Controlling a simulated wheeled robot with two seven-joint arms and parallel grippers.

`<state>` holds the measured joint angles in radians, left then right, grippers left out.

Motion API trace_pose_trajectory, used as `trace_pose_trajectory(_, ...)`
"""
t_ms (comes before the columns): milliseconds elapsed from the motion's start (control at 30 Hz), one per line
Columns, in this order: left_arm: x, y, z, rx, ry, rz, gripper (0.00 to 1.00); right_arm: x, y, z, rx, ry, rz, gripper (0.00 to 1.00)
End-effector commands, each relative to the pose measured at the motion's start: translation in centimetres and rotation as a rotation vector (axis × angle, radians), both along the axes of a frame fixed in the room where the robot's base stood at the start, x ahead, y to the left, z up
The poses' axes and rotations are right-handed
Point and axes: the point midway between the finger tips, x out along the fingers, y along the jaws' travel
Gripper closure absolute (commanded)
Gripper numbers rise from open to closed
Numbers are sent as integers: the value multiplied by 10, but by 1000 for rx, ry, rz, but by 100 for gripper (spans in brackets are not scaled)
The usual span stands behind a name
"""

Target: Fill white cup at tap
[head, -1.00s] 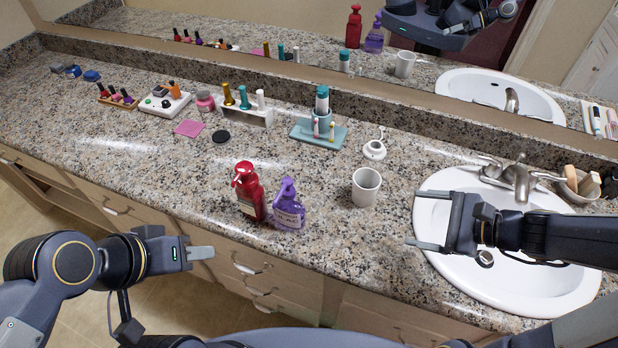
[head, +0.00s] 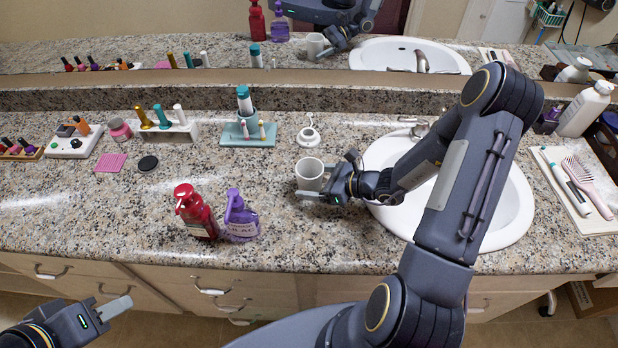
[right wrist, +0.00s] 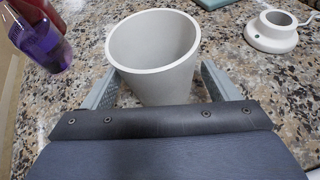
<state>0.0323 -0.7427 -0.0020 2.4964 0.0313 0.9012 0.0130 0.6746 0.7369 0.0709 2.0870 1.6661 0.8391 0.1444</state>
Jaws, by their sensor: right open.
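The white cup (head: 309,174) stands upright on the granite counter, left of the sink. In the right wrist view the cup (right wrist: 155,50) looks empty. My right gripper (head: 327,180) is open at the cup, with one finger on each side of it in the wrist view; I cannot tell whether either touches. The tap (head: 419,131) is mostly hidden behind my right arm, which also covers part of the white sink (head: 515,205). My left gripper (head: 114,308) is low at the left, in front of the counter; its opening is not clear.
A red pump bottle (head: 196,214) and a purple bottle (head: 241,220) stand left of the cup near the front edge. A white ring-shaped holder (head: 308,137) is behind the cup. A tray with brushes (head: 580,190) lies right of the sink.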

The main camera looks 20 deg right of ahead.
Motion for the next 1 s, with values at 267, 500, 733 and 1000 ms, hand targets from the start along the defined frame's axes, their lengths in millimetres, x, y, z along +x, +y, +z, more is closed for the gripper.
trace_pose_trajectory(267,0,0,0,0,0,0,64,4,3,-2,0,-1,-1,18)
trace_pose_trajectory(500,0,0,0,0,0,0,64,3,3,-2,0,0,-1,47)
trace_pose_trajectory(733,0,0,0,0,0,0,64,3,3,-2,0,-1,-1,67)
trace_pose_trajectory(1000,0,0,0,0,0,0,64,4,3,4,-2,-3,0,67)
